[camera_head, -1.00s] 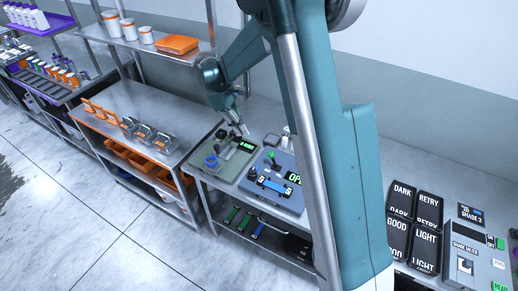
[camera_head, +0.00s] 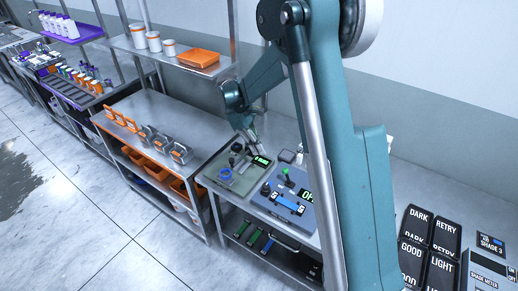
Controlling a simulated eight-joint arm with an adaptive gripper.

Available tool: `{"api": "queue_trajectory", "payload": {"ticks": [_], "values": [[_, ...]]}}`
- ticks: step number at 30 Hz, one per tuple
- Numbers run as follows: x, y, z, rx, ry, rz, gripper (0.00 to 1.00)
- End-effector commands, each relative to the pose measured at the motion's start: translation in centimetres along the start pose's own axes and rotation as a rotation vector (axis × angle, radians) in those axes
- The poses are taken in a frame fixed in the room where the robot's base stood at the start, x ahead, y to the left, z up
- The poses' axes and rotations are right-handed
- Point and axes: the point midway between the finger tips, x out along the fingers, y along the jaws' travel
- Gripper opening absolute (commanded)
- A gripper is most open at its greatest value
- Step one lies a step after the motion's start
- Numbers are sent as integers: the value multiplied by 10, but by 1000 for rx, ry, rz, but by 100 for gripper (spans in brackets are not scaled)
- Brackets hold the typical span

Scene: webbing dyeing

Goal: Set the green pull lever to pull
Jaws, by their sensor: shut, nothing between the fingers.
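A small green lever knob (camera_head: 286,173) stands on the blue-grey panel box (camera_head: 259,199) on the metal bench, near the middle of the view. That box also carries a black knob, a blue bar and a display partly hidden by my arm. My gripper (camera_head: 259,150) is shut and empty. It points down over the back of the grey-green panel box (camera_head: 213,179), close to its small green-lit display (camera_head: 262,160). It is up and left of the green lever and appears apart from it. Contact with the grey-green box cannot be told.
The grey-green box also carries a blue ring (camera_head: 225,174) and a black knob (camera_head: 237,147). A bench with orange and grey stands (camera_head: 178,151) is at left. Black label cards (camera_head: 446,236) lie at right. My arm hides the middle right.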

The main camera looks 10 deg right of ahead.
Motion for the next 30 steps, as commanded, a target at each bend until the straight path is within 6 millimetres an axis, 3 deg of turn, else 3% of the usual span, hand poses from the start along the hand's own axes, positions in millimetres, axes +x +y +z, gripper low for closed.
{"api": "queue_trajectory", "payload": {"ticks": [17,24,30], "values": [[84,0,1,2,0,0,0],[88,0,30,2,0,0,0],[90,0,38,1,0,0,0]]}}
